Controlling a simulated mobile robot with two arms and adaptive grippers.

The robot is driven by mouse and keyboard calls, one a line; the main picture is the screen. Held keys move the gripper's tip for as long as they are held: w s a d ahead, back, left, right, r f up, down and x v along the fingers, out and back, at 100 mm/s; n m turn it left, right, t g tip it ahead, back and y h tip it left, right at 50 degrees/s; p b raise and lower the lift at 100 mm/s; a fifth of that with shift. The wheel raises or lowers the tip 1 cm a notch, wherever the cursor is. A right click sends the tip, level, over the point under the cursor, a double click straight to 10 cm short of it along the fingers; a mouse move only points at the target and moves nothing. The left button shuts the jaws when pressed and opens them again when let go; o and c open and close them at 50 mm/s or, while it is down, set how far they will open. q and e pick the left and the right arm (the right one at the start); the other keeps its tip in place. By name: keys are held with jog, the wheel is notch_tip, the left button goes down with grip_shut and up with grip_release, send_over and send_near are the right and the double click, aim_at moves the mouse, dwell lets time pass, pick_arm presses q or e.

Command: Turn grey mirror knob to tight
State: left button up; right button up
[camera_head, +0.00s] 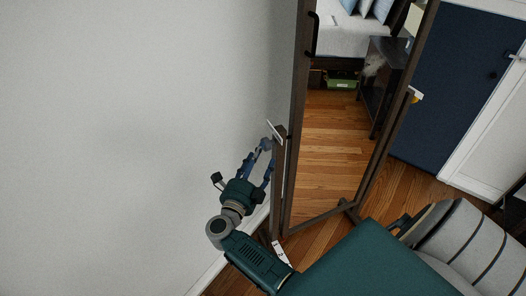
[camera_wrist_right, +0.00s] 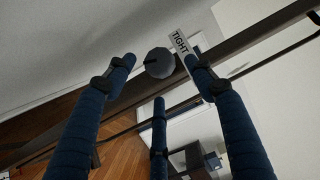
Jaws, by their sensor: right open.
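The grey mirror knob (camera_wrist_right: 159,62) is a faceted round knob on the dark brown mirror frame. In the head view the knob (camera_head: 265,143) is small, at the left post of the standing mirror (camera_head: 335,150). My right gripper (camera_head: 257,162) is open close to the knob, its fingers pointing at it. In the right wrist view the gripper (camera_wrist_right: 160,75) has two fingers spread either side of the knob and a third below. I cannot tell whether any finger touches it. My left gripper is not in view.
The pale wall (camera_head: 120,120) lies close to the left of the mirror and my right arm. Another white label (camera_head: 279,251) is lower on the mirror stand. A yellow and white fitting (camera_head: 415,95) is on the mirror's right side. A blue door (camera_head: 445,90) stands behind right.

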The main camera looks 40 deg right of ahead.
jog(key=v, duration=0.8)
jog(key=shift+a, duration=0.2)
